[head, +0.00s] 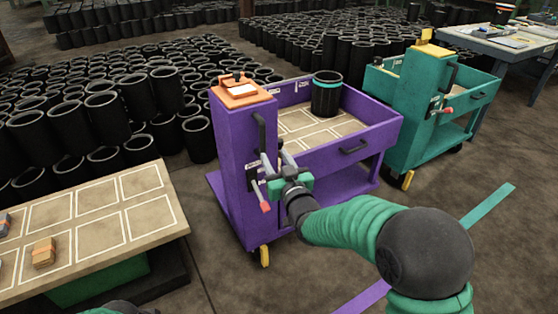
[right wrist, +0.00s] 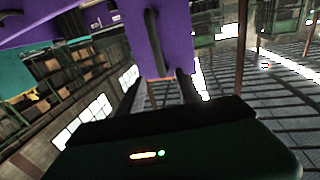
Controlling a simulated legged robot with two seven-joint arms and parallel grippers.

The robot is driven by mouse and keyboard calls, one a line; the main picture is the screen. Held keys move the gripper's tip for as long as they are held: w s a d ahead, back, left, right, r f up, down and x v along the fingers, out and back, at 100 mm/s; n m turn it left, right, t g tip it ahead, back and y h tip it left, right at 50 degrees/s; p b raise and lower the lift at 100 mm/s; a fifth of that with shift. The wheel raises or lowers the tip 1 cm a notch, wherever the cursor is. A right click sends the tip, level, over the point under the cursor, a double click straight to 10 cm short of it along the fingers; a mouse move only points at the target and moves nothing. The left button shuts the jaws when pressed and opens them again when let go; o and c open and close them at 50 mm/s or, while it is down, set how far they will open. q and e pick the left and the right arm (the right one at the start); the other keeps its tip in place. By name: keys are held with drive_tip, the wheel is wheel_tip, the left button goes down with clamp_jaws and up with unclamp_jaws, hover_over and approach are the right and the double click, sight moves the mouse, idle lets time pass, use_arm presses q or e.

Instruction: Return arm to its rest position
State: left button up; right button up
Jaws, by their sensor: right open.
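My right gripper (head: 274,160) is in front of the end panel of the purple cart (head: 233,165). Its jaws are open and nothing shows between them. In the right wrist view the two fingers (right wrist: 160,92) stand apart, with the purple panel (right wrist: 165,50) and a dark handle (right wrist: 152,30) beyond them. I cannot tell if a finger touches the cart. A black rubber sleeve with a teal band (head: 327,95) stands upright in the cart's tray. My left gripper is not in view; a dark and green part of my body shows at the bottom left of the head view.
A table with white-outlined squares (head: 105,228) stands at left, with small blocks (head: 43,252) on it. A teal cart (head: 412,110) and a workbench (head: 490,45) are at right. Many black sleeves (head: 110,115) fill the floor behind. A red-tipped lever (head: 265,205) sticks out beside my right gripper.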

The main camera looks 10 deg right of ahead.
drive_tip(key=s, duration=0.3)
drive_tip(key=shift+d+f, duration=0.1)
drive_tip(key=shift+d, duration=0.15)
drive_tip(key=s+d+f+m+g+h, duration=0.1)
drive_tip(key=s+d+f+g, duration=0.25)
drive_tip(key=s+f, duration=0.35)
drive_tip(key=s+d+f+g+h, duration=0.1)
drive_tip(key=s+d+f+g, duration=0.1)
drive_tip(key=s+f+g, duration=0.35)
drive_tip(key=s+d+f+g, duration=0.1)
drive_tip(key=s+f+g, duration=0.2)
drive_tip(key=s, duration=0.6)
drive_tip(key=s+d+f+g, duration=0.2)
drive_tip(key=s+f+g, duration=0.15)
drive_tip(key=s, duration=0.55)
drive_tip(key=w+a+p+v, duration=0.1)
drive_tip(key=w+p+v, duration=0.2)
drive_tip(key=p+v, duration=1.1)
drive_tip(key=w+a+r+p+v, duration=0.1)
drive_tip(key=w+p+v, duration=0.1)
drive_tip(key=p+v, duration=1.3)
drive_tip(key=shift+w+a+r+m+h+p, duration=0.3)
drive_tip(key=shift+w+r+m+h+p, duration=0.1)
drive_tip(key=shift+p, duration=0.35)
